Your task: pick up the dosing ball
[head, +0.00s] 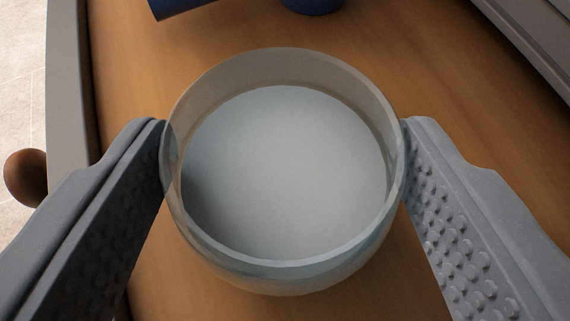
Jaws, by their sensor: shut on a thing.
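The dosing ball (285,175) is a round, translucent, open-topped cup with a pale grey inside. It fills the middle of the head view with its opening facing the camera. My gripper (284,125) has one finger on each side of it, and both fingertips touch its wall. The gripper is shut on the ball. The ball hides what is directly beneath it, so I cannot tell whether it rests on the wood or is held above it.
The brown wooden bench top (480,130) lies around and below the ball. Dark blue objects (185,7) are cut off at the top edge. A grey rim (70,90) runs along the left, with a brown rounded thing (25,177) beyond it. A grey ledge (530,45) is at upper right.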

